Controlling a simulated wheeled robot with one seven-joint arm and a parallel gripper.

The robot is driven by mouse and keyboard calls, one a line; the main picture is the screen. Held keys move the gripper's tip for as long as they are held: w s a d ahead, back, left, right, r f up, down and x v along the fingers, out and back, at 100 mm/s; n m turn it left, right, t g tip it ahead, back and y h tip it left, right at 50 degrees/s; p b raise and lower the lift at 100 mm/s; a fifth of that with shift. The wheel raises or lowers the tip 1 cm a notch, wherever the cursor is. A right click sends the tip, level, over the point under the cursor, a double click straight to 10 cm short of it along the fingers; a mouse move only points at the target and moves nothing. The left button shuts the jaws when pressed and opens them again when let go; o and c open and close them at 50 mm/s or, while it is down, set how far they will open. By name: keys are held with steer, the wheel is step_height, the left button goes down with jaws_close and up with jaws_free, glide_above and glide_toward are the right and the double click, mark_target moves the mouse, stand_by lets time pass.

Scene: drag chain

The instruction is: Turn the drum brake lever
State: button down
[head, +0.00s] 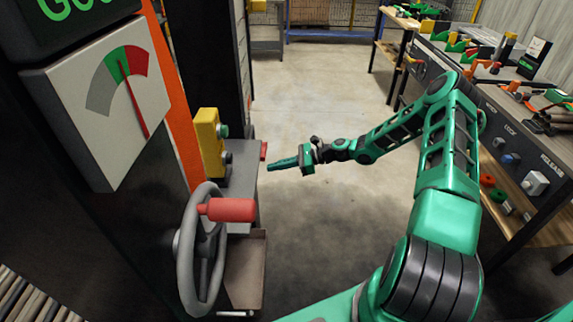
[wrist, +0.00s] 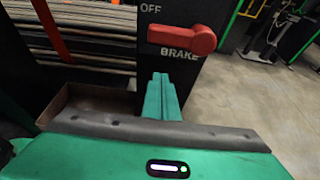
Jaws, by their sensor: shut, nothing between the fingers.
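The red brake lever (wrist: 185,38) sits on a dark panel in the wrist view, lying nearly level, with its rounded hub at the right. "OFF" shows above it and "BRAKE" below it. In the head view a small red piece (head: 264,150) on the machine's side appears to be the same lever. My gripper (head: 270,166) is shut and empty, its fingertips close to that piece. In the wrist view my green fingers (wrist: 160,76) lie together just below the lever; a gap shows, and I see no grip on it.
A grey handwheel (head: 186,255) with a red handle (head: 230,210) stands nearer on the left. A gauge (head: 118,85) is above it, and a yellow button box (head: 208,140) is beside the panel. Workbenches (head: 510,190) line the right. The concrete floor between is clear.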

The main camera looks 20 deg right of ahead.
steer(key=shift+w+a+r, duration=0.1)
steer(key=shift+a+r, duration=0.2)
steer(key=shift+r, duration=0.6)
steer(key=shift+w+a+r, duration=0.1)
steer(key=shift+a+r, duration=0.15)
steer(key=shift+r, duration=0.65)
steer(key=shift+d, duration=0.25)
steer(key=shift+a+r, duration=0.1)
